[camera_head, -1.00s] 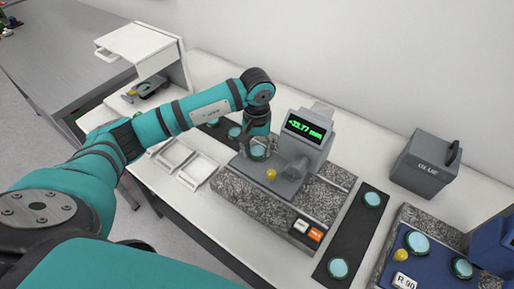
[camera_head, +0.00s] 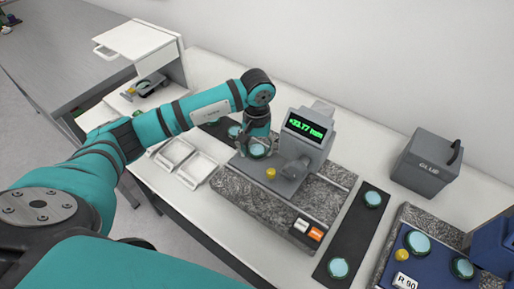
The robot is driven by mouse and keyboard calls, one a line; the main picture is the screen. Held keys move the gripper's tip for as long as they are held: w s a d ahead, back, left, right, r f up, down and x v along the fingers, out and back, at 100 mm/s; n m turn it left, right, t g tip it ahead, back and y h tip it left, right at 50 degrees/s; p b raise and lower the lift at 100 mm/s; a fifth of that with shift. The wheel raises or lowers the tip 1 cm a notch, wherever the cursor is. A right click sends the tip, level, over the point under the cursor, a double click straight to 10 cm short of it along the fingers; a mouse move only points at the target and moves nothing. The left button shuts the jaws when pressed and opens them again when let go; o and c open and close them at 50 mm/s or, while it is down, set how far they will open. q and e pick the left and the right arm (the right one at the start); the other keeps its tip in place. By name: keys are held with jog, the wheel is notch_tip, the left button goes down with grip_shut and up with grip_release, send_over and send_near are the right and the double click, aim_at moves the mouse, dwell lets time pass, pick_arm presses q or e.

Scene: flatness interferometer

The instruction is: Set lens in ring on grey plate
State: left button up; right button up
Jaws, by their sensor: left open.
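A round green-tinted lens (camera_head: 258,150) lies on the grey plate (camera_head: 262,183) of the interferometer, toward its back left. I cannot make out whether it sits fully in the ring, which is small and partly hidden. My left gripper (camera_head: 258,145) is open with its fingers just above and beside the lens. My right gripper is not in view.
The interferometer head (camera_head: 305,135) with a green readout stands right of the lens on a granite base (camera_head: 255,202). A yellow knob (camera_head: 271,174) is at the plate's front. Black strips (camera_head: 345,240) hold more lenses. White trays (camera_head: 197,170) lie left.

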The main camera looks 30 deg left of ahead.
pick_arm(q)
jog(key=shift+r, duration=0.15)
notch_tip(320, 180, up, 12)
dwell(0.4)
jog(key=shift+f, duration=0.25)
